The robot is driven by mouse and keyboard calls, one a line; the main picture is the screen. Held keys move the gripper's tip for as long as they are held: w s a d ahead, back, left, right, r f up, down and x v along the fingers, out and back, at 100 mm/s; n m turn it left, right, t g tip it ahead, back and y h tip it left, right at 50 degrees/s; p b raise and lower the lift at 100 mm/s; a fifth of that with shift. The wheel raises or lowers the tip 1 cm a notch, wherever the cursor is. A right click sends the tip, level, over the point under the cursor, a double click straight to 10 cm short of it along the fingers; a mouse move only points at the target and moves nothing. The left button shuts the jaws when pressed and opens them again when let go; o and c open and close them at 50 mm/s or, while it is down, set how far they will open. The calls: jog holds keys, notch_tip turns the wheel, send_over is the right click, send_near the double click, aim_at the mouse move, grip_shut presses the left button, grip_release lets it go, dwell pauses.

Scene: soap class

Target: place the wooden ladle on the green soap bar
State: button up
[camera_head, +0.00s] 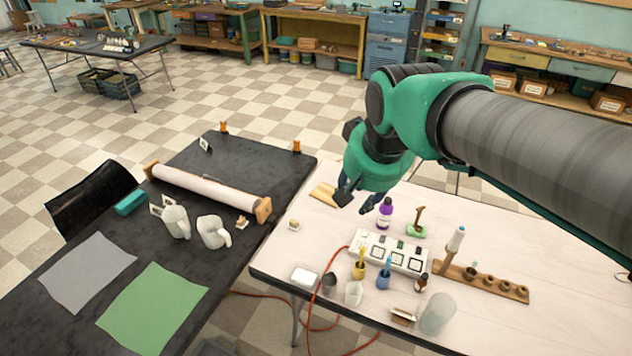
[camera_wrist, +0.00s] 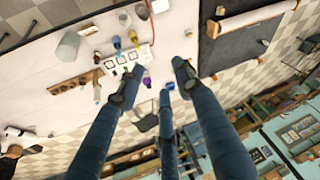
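My gripper (camera_head: 356,198) hangs above the table's far left part, left of the soap and behind the purple bottle. In the wrist view its dark fingers (camera_wrist: 157,78) are spread, with nothing between them. I cannot make out the soap or ladle there; a finger may cover them.
The purple bottle (camera_head: 385,212) stands near my gripper. A white panel (camera_head: 388,252), a yellow cup (camera_head: 359,270), a blue cup (camera_head: 383,281) and a wooden rack (camera_head: 490,283) crowd the front. A black table (camera_head: 240,160) adjoins at left. The white table's far right is clearer.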

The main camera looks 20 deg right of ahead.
jog(key=s+a+f+n+t, duration=0.1)
jog(key=s+a+n, duration=0.2)
jog(key=s, duration=0.6)
jog(key=shift+s+a+f+y, duration=0.15)
jog(key=shift+a+y, duration=0.15)
jog(key=shift+a, duration=0.6)
